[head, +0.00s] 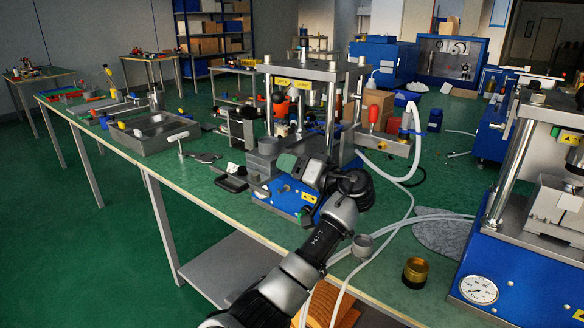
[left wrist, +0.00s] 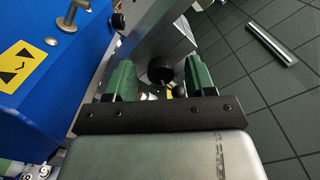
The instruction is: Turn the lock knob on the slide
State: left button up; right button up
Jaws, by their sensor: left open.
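A round black knob (left wrist: 160,68) shows in the left wrist view, on a grey metal part (left wrist: 165,40) of the press. I take it for the lock knob on the slide. My left gripper (left wrist: 158,78) is open, with one green finger on each side of the knob in the picture. The knob looks a little beyond the fingertips; I cannot tell whether they touch it. In the head view my left gripper (head: 298,168) is at the front of the blue-based press (head: 318,72), and my wrist hides the knob. My right gripper is not in view.
The blue press base with a yellow warning label (left wrist: 17,66) is close on the left in the left wrist view. A metal tray (head: 153,133) lies on the green bench. A brass cup (head: 415,272), pale hoses and a second press with a gauge (head: 478,290) are at right.

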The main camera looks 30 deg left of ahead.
pick_arm(q)
jog(key=d, duration=1)
jog(key=shift+s+d, duration=0.3)
jog(key=shift+s, duration=0.1)
